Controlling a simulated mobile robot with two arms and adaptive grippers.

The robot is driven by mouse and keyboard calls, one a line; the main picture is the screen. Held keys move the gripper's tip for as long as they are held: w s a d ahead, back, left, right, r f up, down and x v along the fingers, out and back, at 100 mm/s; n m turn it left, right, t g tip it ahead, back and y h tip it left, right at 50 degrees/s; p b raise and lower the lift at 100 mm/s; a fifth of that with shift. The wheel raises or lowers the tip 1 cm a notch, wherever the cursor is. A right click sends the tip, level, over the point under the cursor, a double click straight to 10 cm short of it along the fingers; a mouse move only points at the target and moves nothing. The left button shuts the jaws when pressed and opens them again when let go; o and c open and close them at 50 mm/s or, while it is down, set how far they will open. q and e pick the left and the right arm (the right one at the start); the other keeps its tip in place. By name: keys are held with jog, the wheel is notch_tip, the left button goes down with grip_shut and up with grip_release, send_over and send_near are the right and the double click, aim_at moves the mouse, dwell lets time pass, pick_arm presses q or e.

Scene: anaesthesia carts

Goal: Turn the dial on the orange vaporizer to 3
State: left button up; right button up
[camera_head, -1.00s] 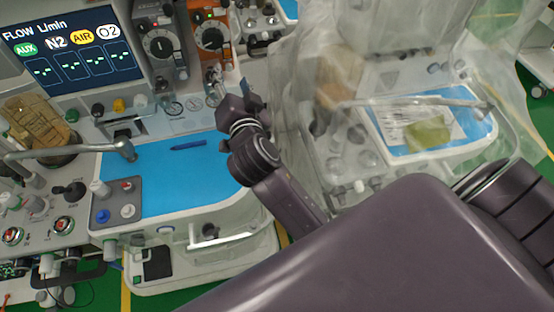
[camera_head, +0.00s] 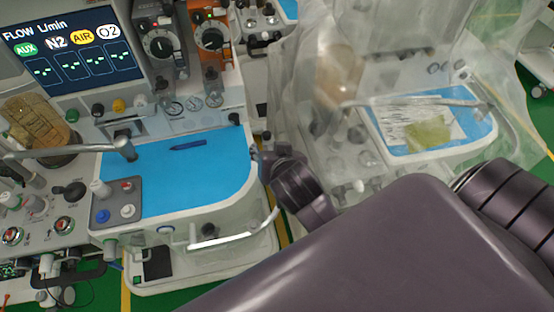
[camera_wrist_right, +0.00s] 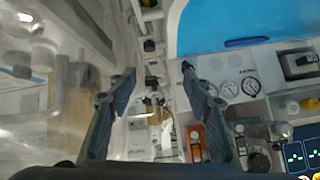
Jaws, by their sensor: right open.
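The orange vaporizer (camera_head: 211,62) stands at the top centre of the head view, to the right of a grey vaporizer (camera_head: 163,70). Its round black dial (camera_head: 212,38) faces me; its numbers are too small to read. In the right wrist view the orange vaporizer (camera_wrist_right: 196,148) shows low, near the right finger. My right gripper (camera_wrist_right: 158,72) is open, with nothing between its fingers. In the head view it is right of the blue worktop, below and to the right of the vaporizer and apart from it, partly hidden by my wrist. My left gripper is not in view.
The blue worktop (camera_head: 150,185) holds a dark blue pen (camera_head: 188,145). A flow screen (camera_head: 75,50) stands at the upper left. A plastic-covered cart (camera_head: 345,115) stands close on the right. A curved white handle (camera_head: 235,235) sticks out at the worktop's front.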

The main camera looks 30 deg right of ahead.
jog(key=shift+n+g+y, duration=0.4)
jog(key=shift+n+g, duration=0.3)
jog(key=shift+n, duration=0.1)
jog(key=shift+s+f, duration=0.7)
jog(key=shift+s, duration=0.25)
jog(key=shift+s+f, duration=0.65)
jog(key=shift+s, duration=0.3)
jog(key=s+a+f+n+g+y, duration=0.1)
jog(key=s+f+n+g, duration=0.15)
jog(key=s, duration=0.55)
jog(key=s+a+f+n+g+y, duration=0.1)
jog(key=s+f+n+g, duration=0.2)
jog(key=s, duration=0.4)
notch_tip(320, 180, down, 28)
jog(key=s+b, duration=0.2)
jog(key=b, duration=0.1)
jog(key=s+d+f+n+g+b, duration=0.1)
jog(key=s+d+f+g+b, duration=0.1)
jog(key=s+f, duration=1.5)
notch_tip(320, 180, down, 3)
jog(key=shift+s+d+r, duration=0.2)
jog(key=shift+s+d, duration=0.05)
jog(key=shift+d, duration=0.2)
